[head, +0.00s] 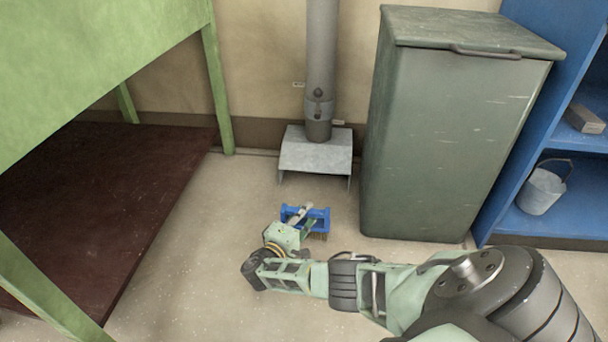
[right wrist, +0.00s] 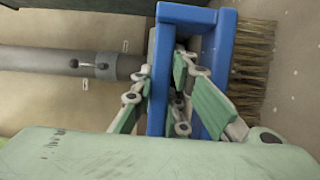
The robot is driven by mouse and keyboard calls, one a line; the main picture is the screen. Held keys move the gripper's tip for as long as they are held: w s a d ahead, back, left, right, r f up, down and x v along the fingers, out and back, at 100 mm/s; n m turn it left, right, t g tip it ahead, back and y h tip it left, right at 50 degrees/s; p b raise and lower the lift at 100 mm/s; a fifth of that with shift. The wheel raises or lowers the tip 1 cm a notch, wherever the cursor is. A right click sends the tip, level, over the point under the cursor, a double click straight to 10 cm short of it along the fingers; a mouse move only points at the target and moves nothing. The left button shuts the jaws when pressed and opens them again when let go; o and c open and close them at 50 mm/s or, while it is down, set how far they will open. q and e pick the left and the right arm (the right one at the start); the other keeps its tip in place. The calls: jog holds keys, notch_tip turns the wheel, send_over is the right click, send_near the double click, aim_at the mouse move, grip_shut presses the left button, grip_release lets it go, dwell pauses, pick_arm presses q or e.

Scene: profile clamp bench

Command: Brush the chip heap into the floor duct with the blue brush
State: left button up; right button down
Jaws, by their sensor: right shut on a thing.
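The blue brush (head: 322,213) is low over the floor in the head view, in front of the floor duct. My right gripper (head: 303,220) is shut on it. In the right wrist view, the fingers (right wrist: 183,100) sit inside the blue frame (right wrist: 222,60), and tan bristles (right wrist: 252,68) stick out to the right. I cannot tell whether the bristles touch the floor. The floor duct (head: 316,153) is a grey metal hood at the wall, a short gap beyond the brush. No distinct chip heap shows; the brush and arm hide some floor. My left gripper is out of view.
A grey pipe (head: 320,60) rises from the hood. A tall green-grey bin (head: 450,130) stands right of the duct. A blue shelf (head: 540,220) with a bucket (head: 541,190) is at far right. A green table (head: 90,50) stands left over a dark red mat (head: 100,200).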

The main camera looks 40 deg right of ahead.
jog(key=w+d+b, duration=0.2)
jog(key=d, duration=0.1)
jog(key=shift+w+d+b, duration=0.1)
jog(key=shift+w+b, duration=0.2)
dwell(0.3)
jog(key=w+d+b, duration=0.2)
jog(key=d, duration=0.1)
jog(key=shift+w+b, duration=0.3)
jog(key=shift+w, duration=0.05)
